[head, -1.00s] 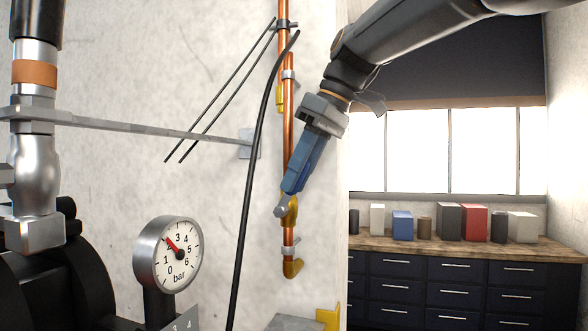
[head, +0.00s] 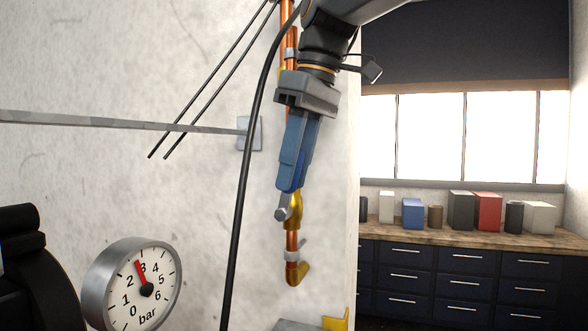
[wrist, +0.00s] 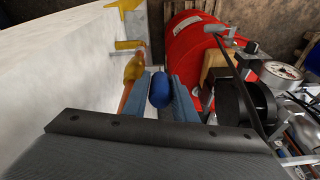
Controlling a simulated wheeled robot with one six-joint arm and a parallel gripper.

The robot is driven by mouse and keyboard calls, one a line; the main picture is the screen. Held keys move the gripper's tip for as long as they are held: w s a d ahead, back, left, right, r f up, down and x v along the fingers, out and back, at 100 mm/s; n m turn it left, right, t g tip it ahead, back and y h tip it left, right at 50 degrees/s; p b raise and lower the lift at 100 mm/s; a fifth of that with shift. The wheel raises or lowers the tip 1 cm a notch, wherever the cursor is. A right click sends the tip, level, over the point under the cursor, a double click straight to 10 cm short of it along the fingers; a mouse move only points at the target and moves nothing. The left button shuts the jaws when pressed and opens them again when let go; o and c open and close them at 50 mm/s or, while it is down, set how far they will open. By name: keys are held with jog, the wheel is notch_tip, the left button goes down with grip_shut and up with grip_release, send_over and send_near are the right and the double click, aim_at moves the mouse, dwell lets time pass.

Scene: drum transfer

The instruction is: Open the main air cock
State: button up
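The main air cock (head: 293,211) is a brass valve on a copper pipe (head: 292,240) on the pale wall, with a blue lever handle (head: 287,182). My gripper (head: 291,178) hangs down over it, its blue-grey fingers on either side of the handle. In the wrist view, the blue handle (wrist: 160,89) fills the gap between the fingertips, so my gripper appears shut on it. The lever points up, roughly along the pipe, tilted slightly. The pressure gauge (head: 133,285) stands at lower left, its red needle just below 3 bar.
A black cable (head: 247,165) hangs just left of my gripper. A grey bar (head: 120,124) runs to a wall plate. A yellow bracket (head: 338,321) is below right. The wrist view shows a red drum (wrist: 192,50). A workbench (head: 465,239) with boxes stands behind at right.

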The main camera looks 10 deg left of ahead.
jog(key=o, duration=0.4)
jog(key=shift+c, duration=0.2)
jog(key=shift+r, duration=0.1)
jog(key=b+v, duration=0.1)
jog(key=v, duration=0.6)
jog(key=shift+r+b, duration=0.25)
jog(key=shift+b, duration=0.1)
jog(key=shift+c, duration=0.3)
